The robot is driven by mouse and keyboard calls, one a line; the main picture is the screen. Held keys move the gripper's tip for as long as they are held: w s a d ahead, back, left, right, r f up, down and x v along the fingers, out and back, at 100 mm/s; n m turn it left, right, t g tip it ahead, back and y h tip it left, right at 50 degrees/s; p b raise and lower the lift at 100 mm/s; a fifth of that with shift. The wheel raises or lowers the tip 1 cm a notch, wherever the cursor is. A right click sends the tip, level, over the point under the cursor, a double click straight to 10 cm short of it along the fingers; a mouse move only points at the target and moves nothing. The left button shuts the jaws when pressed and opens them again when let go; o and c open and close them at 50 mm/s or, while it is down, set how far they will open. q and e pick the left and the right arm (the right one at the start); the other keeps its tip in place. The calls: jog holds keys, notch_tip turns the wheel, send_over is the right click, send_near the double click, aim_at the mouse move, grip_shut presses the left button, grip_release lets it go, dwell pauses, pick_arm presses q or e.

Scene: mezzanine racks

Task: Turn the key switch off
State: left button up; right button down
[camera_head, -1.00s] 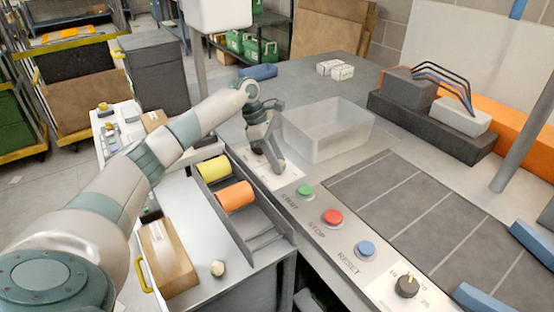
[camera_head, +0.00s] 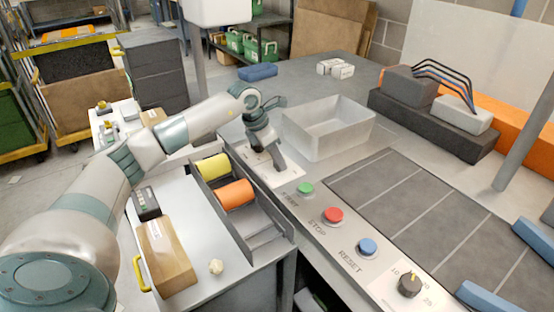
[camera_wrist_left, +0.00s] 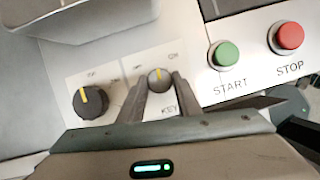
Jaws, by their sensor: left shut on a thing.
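The key switch (camera_wrist_left: 158,80) is a small round knob with a yellow mark, on a white plate labelled KEY, in the left wrist view. Its mark points nearly straight up, between the OFF label on the left and the ON label on the right. My left gripper (camera_wrist_left: 158,97) has one finger on each side of the knob and is shut on it. In the head view, my left gripper (camera_head: 274,166) reaches down to the white plate (camera_head: 287,179) and hides the knob. My right gripper is not in view.
A dark rotary knob (camera_wrist_left: 91,102) sits left of the key switch. The green START button (camera_head: 305,189), red STOP button (camera_head: 333,215) and blue RESET button (camera_head: 367,247) line the panel's front edge. A clear bin (camera_head: 345,135) stands close behind the gripper.

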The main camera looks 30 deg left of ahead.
pick_arm(q)
jog(key=shift+n, duration=0.5)
jog(key=shift+d+n+y, duration=0.1)
jog(key=shift+n+y, duration=0.2)
jog(key=shift+n, duration=0.2)
jog(key=shift+n+b, duration=0.45)
jog(key=shift+n, duration=0.05)
jog(key=n+y+b, duration=0.1)
jog(key=n, duration=0.1)
jog(key=n+y, duration=0.1)
jog(key=n, duration=0.1)
jog(key=shift+d+t+b, duration=0.2)
jog(key=shift+t+b, duration=0.1)
jog(key=shift+b, duration=0.1)
jog(key=shift+n+y+b, duration=0.65)
jog(key=shift+n+y, duration=0.15)
jog(key=shift+n, duration=1.2)
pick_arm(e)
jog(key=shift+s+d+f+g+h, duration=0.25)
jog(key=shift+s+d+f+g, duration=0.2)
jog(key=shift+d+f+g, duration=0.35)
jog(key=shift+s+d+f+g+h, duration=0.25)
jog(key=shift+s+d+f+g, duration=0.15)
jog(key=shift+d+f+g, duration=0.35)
pick_arm(q)
jog(key=shift+r, duration=0.1)
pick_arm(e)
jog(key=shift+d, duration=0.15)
